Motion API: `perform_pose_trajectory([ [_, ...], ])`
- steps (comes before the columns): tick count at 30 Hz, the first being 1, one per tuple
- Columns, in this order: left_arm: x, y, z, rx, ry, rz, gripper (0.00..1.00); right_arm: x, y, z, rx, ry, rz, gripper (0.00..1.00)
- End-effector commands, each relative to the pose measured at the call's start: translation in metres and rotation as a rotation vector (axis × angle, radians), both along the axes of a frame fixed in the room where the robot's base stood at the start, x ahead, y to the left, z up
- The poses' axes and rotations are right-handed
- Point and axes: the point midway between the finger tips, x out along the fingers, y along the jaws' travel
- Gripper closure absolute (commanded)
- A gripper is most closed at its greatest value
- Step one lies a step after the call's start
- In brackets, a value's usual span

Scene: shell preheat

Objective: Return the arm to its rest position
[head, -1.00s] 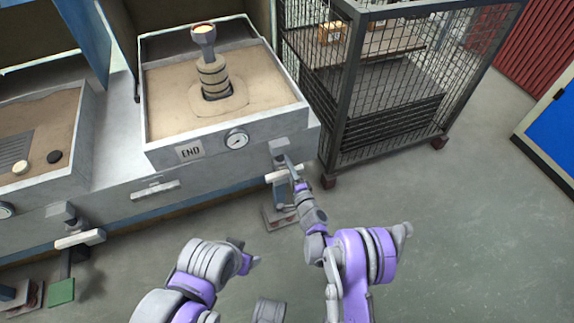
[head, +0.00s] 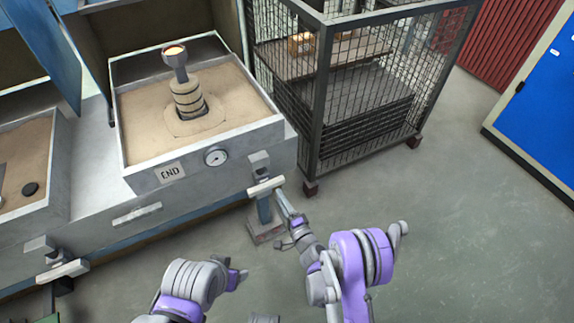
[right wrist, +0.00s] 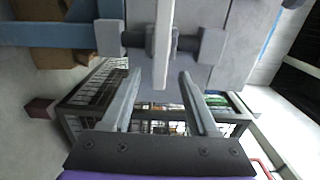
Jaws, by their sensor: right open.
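My right gripper (head: 281,194) is at the front of the sand box, just right of and below a pale bar handle (head: 265,187). In the right wrist view, the two fingers of the gripper (right wrist: 160,74) are spread apart. The end of the pale bar handle (right wrist: 163,45) shows between and beyond the fingertips, with no finger seen closed on it. My right arm (head: 350,260) reaches forward from the bottom of the head view. My left arm (head: 195,285) shows at the lower left, but its gripper cannot be made out.
The sand box (head: 262,130) has an END plate (head: 171,172), a gauge (head: 216,157) and a ringed post (head: 187,97). A wire cage cart (head: 320,110) stands close on the right. A pedal (head: 266,231) sits below the handle. Open floor (head: 450,230) lies to the right.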

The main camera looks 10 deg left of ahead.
Motion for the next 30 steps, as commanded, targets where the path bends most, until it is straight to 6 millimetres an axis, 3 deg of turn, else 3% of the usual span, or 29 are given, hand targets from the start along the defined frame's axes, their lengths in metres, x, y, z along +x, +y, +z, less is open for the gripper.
perform_pose_trajectory([
  [8, 0.000, 0.000, 0.000, 0.000, 0.000, 0.000, 0.35, 0.002, -0.001, 0.009, -0.017, -0.007, 0.007, 0.40],
  [11, 0.000, 0.000, 0.000, 0.000, 0.000, 0.000, 0.35, 0.006, -0.005, 0.031, -0.072, -0.028, 0.030, 0.40],
  [17, 0.000, 0.000, 0.000, 0.000, 0.000, 0.000, 0.35, 0.002, -0.022, 0.095, -0.274, -0.071, 0.121, 0.40],
  [23, 0.000, 0.000, 0.000, 0.000, 0.000, 0.000, 0.35, -0.027, -0.051, 0.143, -0.504, -0.072, 0.219, 0.40],
  [30, 0.000, 0.000, 0.000, 0.000, 0.000, 0.000, 0.35, -0.088, -0.104, 0.173, -0.793, -0.010, 0.323, 0.40],
])
